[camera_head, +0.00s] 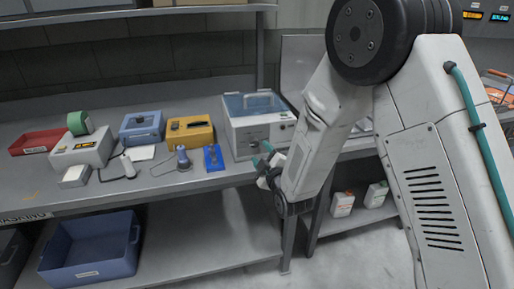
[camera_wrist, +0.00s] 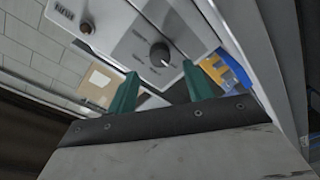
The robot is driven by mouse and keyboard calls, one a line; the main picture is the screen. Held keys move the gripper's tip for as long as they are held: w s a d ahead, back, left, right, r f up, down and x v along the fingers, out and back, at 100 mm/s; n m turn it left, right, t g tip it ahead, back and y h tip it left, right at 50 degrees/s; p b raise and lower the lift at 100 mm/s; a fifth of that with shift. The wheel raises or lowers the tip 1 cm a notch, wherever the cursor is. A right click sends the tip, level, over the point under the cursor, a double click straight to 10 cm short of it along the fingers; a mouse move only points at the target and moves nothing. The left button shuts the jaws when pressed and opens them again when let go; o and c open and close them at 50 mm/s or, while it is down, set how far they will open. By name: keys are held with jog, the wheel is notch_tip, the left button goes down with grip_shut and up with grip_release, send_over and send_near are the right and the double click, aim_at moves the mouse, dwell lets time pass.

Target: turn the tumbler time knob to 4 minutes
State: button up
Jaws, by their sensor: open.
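The tumbler (camera_head: 241,137) is a pale grey box with a clear bluish lid, standing near the right end of the bench. Its front panel (camera_wrist: 118,32) fills the upper middle of the wrist view, tilted. The time knob (camera_wrist: 160,54) is dark and round, with a light pointer line towards the lower right in that view. The scale marks are too small to read. My gripper (camera_head: 264,157) is in front of the panel. In the wrist view its green fingers (camera_wrist: 160,74) are open, apart on either side of the knob in the picture. I cannot tell whether they touch the panel.
A small round brownish button (camera_wrist: 86,27) is on the same panel. A blue rack (camera_head: 212,158), a yellow box (camera_head: 190,136) and a blue box (camera_head: 141,130) stand left of the tumbler. White bottles (camera_head: 343,204) stand on the lower shelf. A blue bin (camera_head: 90,262) is below left.

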aim_at(255, 145)
jog(key=x, duration=0.5)
jog(key=c, duration=1)
jog(key=shift+o, duration=0.2)
